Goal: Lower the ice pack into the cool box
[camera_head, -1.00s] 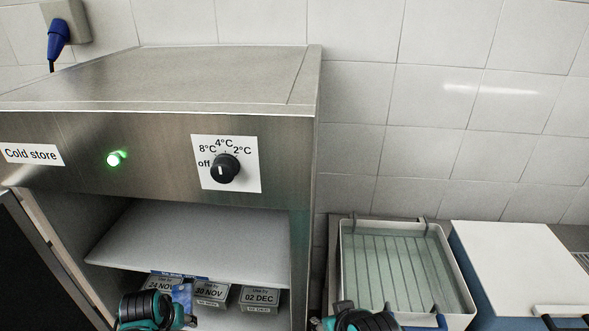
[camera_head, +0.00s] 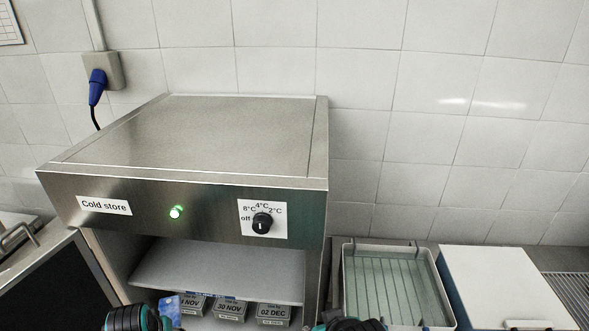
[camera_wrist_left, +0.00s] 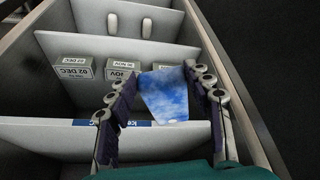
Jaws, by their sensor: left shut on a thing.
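The ice pack (camera_wrist_left: 165,95), blue and white, is between the two fingers of my left gripper (camera_wrist_left: 164,98) in the left wrist view. The gripper is shut on it, in front of the cold store's shelf of dated boxes. The pack also shows at the bottom of the head view (camera_head: 171,307), beside the black wrist of my left arm. The cool box (camera_head: 500,285) appears to be the blue box with a white lid at the right; its lid looks closed. My right arm's dark, teal-edged part shows at the bottom edge, but its fingers are out of frame.
The steel cold store (camera_head: 185,205) stands open at the front. Dated boxes (camera_head: 230,309) stand inside. A shelf edge (camera_wrist_left: 60,122) crosses below the pack in the wrist view. A ribbed pale-green tray (camera_head: 395,280) lies between the store and the cool box.

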